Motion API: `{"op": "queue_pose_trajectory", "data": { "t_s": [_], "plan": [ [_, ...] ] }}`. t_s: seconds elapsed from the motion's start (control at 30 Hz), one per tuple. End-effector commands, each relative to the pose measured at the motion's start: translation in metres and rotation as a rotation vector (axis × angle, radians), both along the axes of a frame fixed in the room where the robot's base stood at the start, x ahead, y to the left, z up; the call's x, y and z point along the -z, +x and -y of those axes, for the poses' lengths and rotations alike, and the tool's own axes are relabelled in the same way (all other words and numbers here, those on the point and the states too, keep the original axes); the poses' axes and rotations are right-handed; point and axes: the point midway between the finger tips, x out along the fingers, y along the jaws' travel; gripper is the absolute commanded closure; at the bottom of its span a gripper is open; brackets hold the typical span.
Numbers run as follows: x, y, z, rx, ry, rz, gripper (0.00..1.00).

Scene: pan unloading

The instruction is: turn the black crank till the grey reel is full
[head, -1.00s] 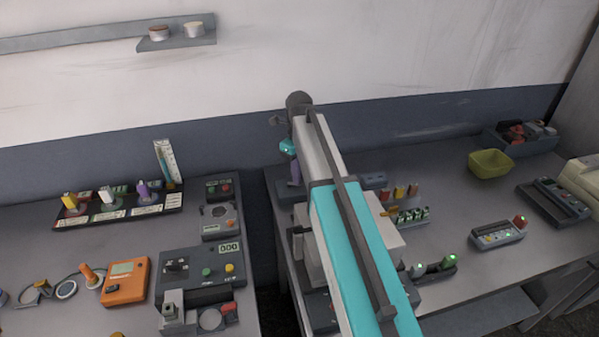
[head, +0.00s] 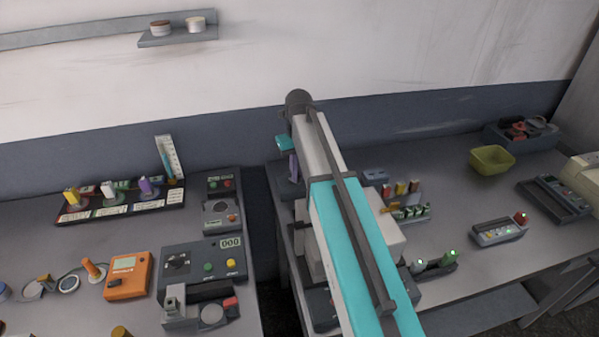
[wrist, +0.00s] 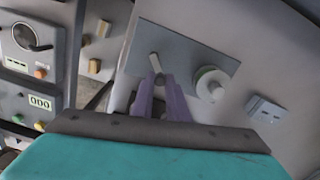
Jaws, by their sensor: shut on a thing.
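In the wrist view, my gripper (wrist: 160,80) has its two purple fingers close together over a blue-grey plate (wrist: 188,48). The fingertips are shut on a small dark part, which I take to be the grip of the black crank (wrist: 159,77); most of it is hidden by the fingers. A short pale bar (wrist: 154,62) lies just beyond the tips. In the head view, my gripper (head: 293,167) is partly seen; my arm hides crank and reel.
A left bench (head: 60,250) carries a grey box with a counter reading 000 (head: 203,263) and an orange meter (head: 128,276). The right bench holds a yellow-green bowl (head: 491,160) and a button box (head: 498,231). A dark gap (head: 262,225) separates the benches.

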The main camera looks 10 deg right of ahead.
Motion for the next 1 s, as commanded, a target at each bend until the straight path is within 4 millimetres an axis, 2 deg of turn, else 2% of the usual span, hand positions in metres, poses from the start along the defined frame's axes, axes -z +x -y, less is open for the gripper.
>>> {"op": "queue_pose_trajectory", "data": {
  "t_s": [0.2, 0.23, 0.3, 0.33, 0.77, 1.0],
  "plan": [
    [-0.001, 0.001, -0.001, -0.002, 0.001, 0.002, 1.0],
    [-0.001, 0.001, -0.001, -0.002, 0.001, 0.002, 0.81],
    [-0.001, 0.001, -0.001, -0.002, 0.001, 0.002, 0.7],
    [-0.001, 0.001, -0.001, -0.002, 0.001, 0.002, 0.67],
    [-0.003, 0.001, 0.0, -0.002, 0.0, 0.002, 0.67],
    [-0.018, 0.001, 0.0, -0.002, 0.0, 0.002, 0.67]
  ]
}}
